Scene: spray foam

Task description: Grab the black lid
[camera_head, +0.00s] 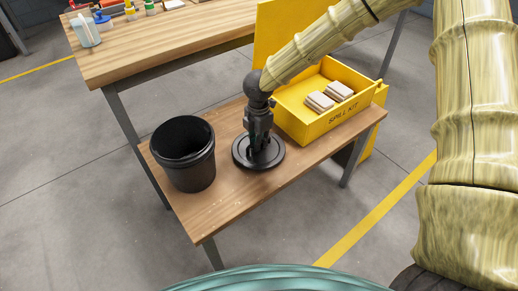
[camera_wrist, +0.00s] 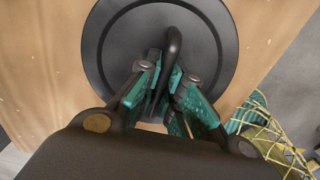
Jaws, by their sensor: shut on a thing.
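The black lid (camera_head: 241,158) is a round disc on the low wooden bench, between the black bucket and the yellow box. In the wrist view the lid (camera_wrist: 112,50) fills the upper middle, with an arched handle (camera_wrist: 174,45) standing up at its centre. My gripper (camera_head: 258,148) is above the lid, pointing down. In the wrist view my gripper's teal-padded fingers (camera_wrist: 165,88) are shut on the lid's handle, one on each side. The lid looks flat; whether it touches the bench cannot be told.
The open black bucket (camera_head: 205,170) stands left of the lid. The yellow spill kit box (camera_head: 310,128), holding stacked pads (camera_head: 320,101), is close on the right. A taller workbench (camera_head: 170,50) with bottles stands behind. The low bench's front (camera_head: 235,205) is clear.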

